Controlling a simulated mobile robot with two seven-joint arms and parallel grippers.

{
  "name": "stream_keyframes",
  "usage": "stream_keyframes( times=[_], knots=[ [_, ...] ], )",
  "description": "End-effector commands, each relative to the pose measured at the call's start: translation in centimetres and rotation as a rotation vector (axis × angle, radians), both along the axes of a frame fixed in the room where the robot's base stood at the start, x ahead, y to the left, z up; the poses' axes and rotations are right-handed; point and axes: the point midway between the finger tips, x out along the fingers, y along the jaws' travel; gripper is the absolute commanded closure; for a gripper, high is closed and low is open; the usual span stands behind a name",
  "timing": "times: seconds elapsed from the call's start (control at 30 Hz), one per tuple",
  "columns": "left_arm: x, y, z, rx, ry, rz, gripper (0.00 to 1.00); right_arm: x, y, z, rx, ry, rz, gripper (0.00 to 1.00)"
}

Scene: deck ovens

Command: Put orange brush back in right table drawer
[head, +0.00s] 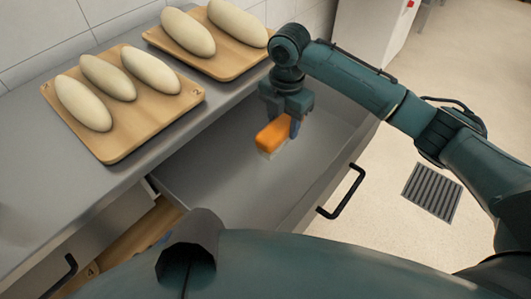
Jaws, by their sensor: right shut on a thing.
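The orange brush (270,136) has an orange block body and pale bristles facing down. My right gripper (284,122) comes down from above and is shut on the brush, holding it within the open right drawer (212,176). Whether the bristles touch the drawer floor I cannot tell. The drawer is grey, pulled out from under the table, with a black handle (343,193) on its front; the part of it that shows looks otherwise empty. My left gripper is not in view.
The grey table (50,175) carries two wooden boards, a near one (128,147) and a far one (222,62), with dough loaves on them. Another drawer handle (62,276) is at the lower left. A floor grate (432,192) lies at the right.

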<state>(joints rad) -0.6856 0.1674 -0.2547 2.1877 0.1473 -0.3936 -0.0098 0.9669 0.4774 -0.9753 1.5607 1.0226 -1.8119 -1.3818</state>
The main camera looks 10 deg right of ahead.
Motion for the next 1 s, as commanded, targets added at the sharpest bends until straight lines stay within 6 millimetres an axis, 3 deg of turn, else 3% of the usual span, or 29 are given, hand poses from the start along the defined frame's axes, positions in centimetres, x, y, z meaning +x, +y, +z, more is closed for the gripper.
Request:
stream_keyframes(
  times=[0.2, 0.37, 0.6, 1.0],
  knots=[
    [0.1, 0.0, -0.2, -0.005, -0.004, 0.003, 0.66, -0.1, 0.0, -3.7, -0.001, 0.003, 0.000, 0.81],
    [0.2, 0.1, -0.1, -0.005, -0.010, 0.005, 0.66, -0.1, 0.0, -5.1, -0.001, 0.002, -0.001, 0.81],
    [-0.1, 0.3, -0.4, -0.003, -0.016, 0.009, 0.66, -0.1, 0.0, -8.9, -0.002, 0.002, -0.001, 0.81],
    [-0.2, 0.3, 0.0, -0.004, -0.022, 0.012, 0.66, -0.1, 0.0, -9.5, -0.001, 0.001, -0.001, 0.81]
  ],
)
